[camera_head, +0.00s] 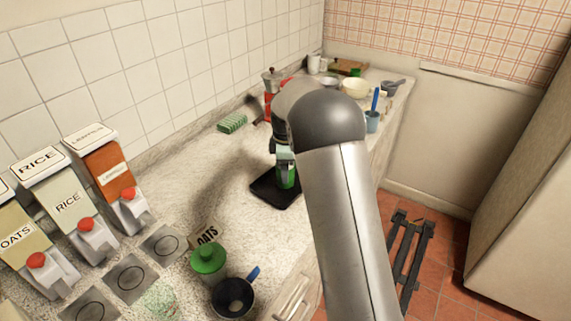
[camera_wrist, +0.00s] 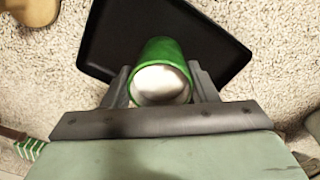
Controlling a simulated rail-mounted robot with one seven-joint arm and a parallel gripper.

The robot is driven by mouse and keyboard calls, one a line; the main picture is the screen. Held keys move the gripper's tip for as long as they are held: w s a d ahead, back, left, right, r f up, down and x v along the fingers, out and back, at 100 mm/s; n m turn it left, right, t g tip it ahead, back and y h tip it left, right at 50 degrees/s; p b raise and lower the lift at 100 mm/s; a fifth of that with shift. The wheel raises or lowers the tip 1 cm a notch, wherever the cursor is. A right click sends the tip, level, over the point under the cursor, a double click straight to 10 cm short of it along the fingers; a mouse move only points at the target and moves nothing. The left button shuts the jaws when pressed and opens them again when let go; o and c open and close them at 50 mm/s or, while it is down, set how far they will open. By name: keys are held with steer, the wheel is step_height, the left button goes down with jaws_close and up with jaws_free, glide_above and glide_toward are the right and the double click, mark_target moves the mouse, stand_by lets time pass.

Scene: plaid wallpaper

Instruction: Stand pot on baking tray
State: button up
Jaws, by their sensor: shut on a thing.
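The pot (camera_wrist: 160,50) is a small green cylinder with a pale, shiny round end facing the wrist camera. My gripper (camera_wrist: 161,88) is shut on it, one finger on each side. In the head view, the green pot (camera_head: 288,176) shows just below my gripper (camera_head: 285,158), partly hidden by the hand and arm. The baking tray (camera_head: 264,194) is black, flat and low-rimmed, on the speckled counter; the wrist view shows the tray (camera_wrist: 108,40) behind the pot. The pot is over the tray; I cannot tell whether its base touches it.
Food dispensers (camera_head: 75,205) line the left. Counter left of the tray is clear.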

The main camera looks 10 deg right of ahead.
steer(key=shift+f, duration=0.15)
steer(key=o, duration=1.1)
step_height(320, 180, up, 12)
steer(key=s+r+m, duration=0.1)
steer(key=s+m, duration=0.6)
steer(key=s, duration=1)
steer(key=s+f+m, duration=0.2)
steer(key=s, duration=0.5)
steer(key=s+f+m, duration=0.3)
steer(key=s, duration=0.4)
steer(key=s+f+m+b, duration=0.1)
steer(key=s+f+m, duration=0.2)
steer(key=s, duration=0.3)
steer(key=shift+s+a, duration=0.2)
steer(key=shift+s, duration=0.2)
